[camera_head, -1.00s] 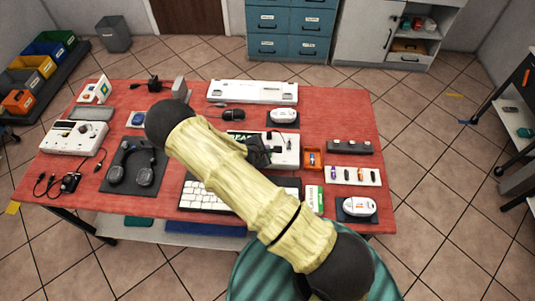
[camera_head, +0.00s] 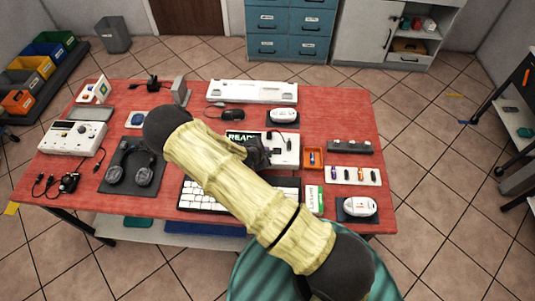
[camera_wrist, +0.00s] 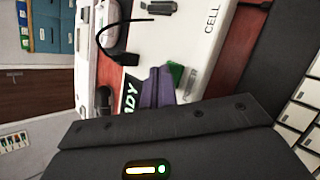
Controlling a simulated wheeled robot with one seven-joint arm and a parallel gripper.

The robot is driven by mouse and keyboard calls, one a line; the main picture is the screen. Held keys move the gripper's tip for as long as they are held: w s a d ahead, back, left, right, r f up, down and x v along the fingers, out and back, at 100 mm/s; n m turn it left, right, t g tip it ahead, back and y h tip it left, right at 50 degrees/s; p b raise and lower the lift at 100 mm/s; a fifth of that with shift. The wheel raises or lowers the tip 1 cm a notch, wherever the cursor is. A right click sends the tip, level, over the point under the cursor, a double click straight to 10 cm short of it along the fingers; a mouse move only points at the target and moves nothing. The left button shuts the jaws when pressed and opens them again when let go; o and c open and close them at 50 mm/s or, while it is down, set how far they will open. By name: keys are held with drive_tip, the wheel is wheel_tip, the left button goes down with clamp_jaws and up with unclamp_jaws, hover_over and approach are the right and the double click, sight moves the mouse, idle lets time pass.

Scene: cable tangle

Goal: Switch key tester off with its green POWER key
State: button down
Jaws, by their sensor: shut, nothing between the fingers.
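The key tester (camera_head: 288,152) is a white box near the middle of the red table, partly behind my arm in the head view. Its display (camera_head: 241,139) is lit and shows "READY"; part of that text shows in the wrist view (camera_wrist: 131,96). The green POWER key (camera_wrist: 175,74) is on the tester's white top in the wrist view. My gripper (camera_wrist: 158,72) is shut and empty, its purple-grey fingertips right beside the green key; I cannot tell whether they touch it. In the head view my dark gripper (camera_head: 258,154) is over the tester's left part, and the key is hidden.
A black cable (camera_wrist: 108,42) runs onto the tester. An orange tray (camera_head: 313,168) and a white battery strip (camera_head: 353,175) lie to the right. A keyboard (camera_head: 198,194) is in front, partly under my arm. A white keyboard-like unit (camera_head: 252,92) lies behind.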

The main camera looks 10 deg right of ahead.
drive_tip(key=shift+f, duration=0.35)
idle(0.3)
drive_tip(key=shift+r+p, duration=0.55)
drive_tip(key=shift+r, duration=0.35)
wheel_tip(320, 180, up, 6)
drive_tip(key=p, duration=0.4)
idle(0.8)
